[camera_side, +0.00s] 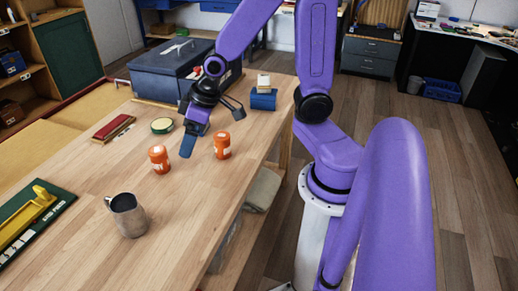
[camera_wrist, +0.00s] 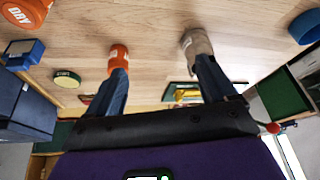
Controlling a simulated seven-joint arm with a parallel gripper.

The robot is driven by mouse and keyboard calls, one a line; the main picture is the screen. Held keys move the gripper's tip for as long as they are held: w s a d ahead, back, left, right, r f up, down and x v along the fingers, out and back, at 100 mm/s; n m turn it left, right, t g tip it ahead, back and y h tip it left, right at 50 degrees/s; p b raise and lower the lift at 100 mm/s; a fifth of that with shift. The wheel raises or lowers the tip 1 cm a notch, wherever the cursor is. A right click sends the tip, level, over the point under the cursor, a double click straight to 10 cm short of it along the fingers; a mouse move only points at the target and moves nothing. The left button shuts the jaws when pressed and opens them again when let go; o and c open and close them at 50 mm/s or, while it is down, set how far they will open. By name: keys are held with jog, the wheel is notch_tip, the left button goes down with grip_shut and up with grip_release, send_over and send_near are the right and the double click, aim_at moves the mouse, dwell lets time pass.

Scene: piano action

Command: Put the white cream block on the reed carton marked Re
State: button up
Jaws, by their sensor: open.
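A small white cream block (camera_side: 263,80) sits on top of a blue box-like piece (camera_side: 263,100) at the table's far right edge in the side view. The blue piece also shows at the left of the wrist view (camera_wrist: 22,55). No marking Re can be read, so I cannot tell which thing is the reed carton. My gripper (camera_side: 211,127) is open and empty above the table, left of the block and apart from it. In the wrist view my gripper (camera_wrist: 160,72) has its fingers spread, with bare table between them.
Two orange tubs (camera_side: 222,146) (camera_side: 158,159) and a metal mug (camera_side: 127,216) stand on the table. A green tin (camera_side: 162,126), a red case (camera_side: 113,128) and a large blue toolbox (camera_side: 170,72) lie behind. A blue ring (camera_wrist: 305,27) shows in the wrist view.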

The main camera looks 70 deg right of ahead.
jog(key=s+a+r+n+g, duration=0.1)
jog(key=s+n, duration=0.3)
jog(key=s, duration=0.5)
jog(key=s+a+r+n+g+h, duration=0.1)
jog(key=s+n, duration=0.3)
jog(key=s, duration=0.6)
jog(key=shift+a+r+n+g+h, duration=0.3)
jog(key=shift+a+r+g, duration=0.25)
jog(key=shift+r+g, duration=0.35)
